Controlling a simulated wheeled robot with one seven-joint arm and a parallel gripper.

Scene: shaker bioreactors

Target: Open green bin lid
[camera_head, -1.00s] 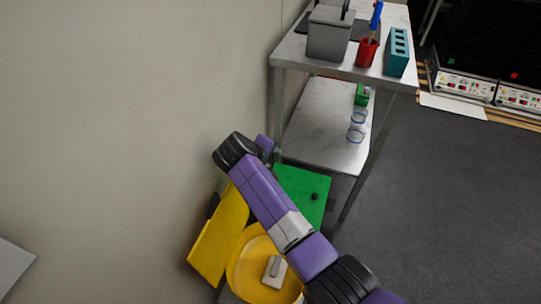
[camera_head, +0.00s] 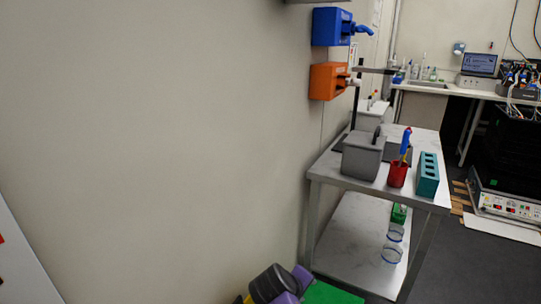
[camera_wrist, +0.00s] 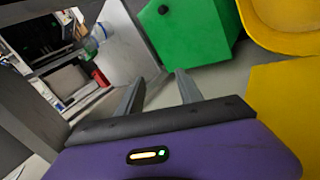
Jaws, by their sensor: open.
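The green bin lid (camera_wrist: 200,38) shows at the top of the wrist view, with a small black knob (camera_wrist: 163,10) near its upper left edge. Its green surface also shows at the bottom edge of the head view (camera_head: 330,294), mostly cut off by the frame. My gripper (camera_wrist: 158,84) is open and empty, its two fingers apart and pointing toward the green lid without visibly touching it. In the head view only part of my arm shows, at the bottom; my fingers are not visible there.
A yellow bin part (camera_wrist: 288,22) and a yellow panel (camera_wrist: 288,95) lie right of the green lid in the wrist view. A metal table (camera_head: 317,178) stands behind the green bin, carrying a grey box (camera_head: 362,158), red cup (camera_head: 397,175) and teal rack (camera_head: 428,176). A wall is left.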

